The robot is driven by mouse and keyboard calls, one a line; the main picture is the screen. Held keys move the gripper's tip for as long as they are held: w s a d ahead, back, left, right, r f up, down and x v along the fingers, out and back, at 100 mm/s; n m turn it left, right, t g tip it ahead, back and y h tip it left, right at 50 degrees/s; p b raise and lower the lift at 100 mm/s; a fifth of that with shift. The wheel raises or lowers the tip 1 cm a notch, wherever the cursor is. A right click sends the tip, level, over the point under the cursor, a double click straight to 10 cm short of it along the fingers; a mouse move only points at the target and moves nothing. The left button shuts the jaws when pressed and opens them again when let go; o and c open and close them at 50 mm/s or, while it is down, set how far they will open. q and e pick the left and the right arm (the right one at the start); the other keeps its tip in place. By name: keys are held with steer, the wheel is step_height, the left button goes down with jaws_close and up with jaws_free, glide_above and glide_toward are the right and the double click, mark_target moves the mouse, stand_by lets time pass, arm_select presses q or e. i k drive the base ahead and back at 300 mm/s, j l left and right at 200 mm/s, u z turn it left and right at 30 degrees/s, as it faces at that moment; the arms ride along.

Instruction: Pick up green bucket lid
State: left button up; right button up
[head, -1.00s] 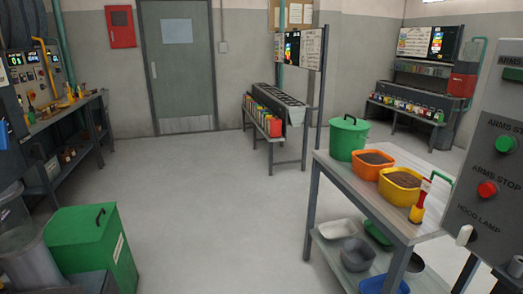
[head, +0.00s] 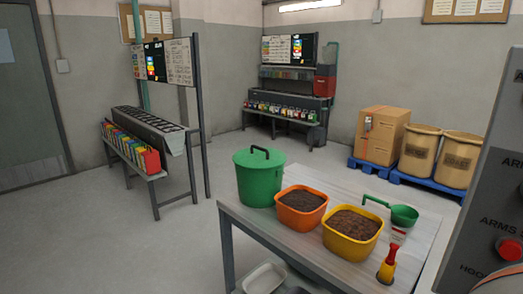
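The green bucket (head: 258,184) stands upright at the far left corner of the grey table. Its green lid (head: 259,158) sits on top, with a dark arched handle (head: 260,151) at the centre. Neither of my grippers shows in the head view, so I cannot tell whether they are open or shut.
On the table (head: 300,243) beside the bucket are an orange tub (head: 301,208) and a yellow tub (head: 351,232) of brown material, a green scoop (head: 402,214) and a yellow-red tool (head: 388,265). A grey control panel (head: 492,215) stands at the right. Floor left of the table is clear.

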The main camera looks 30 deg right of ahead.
mark_target(255, 157)
steer(key=i+j+z, duration=0.15)
steer(key=i+z, duration=0.3)
steer(key=i+j+z, duration=0.25)
steer(key=z, duration=0.2)
steer(key=i+j+z, duration=0.7)
steer(key=j+z, duration=0.2)
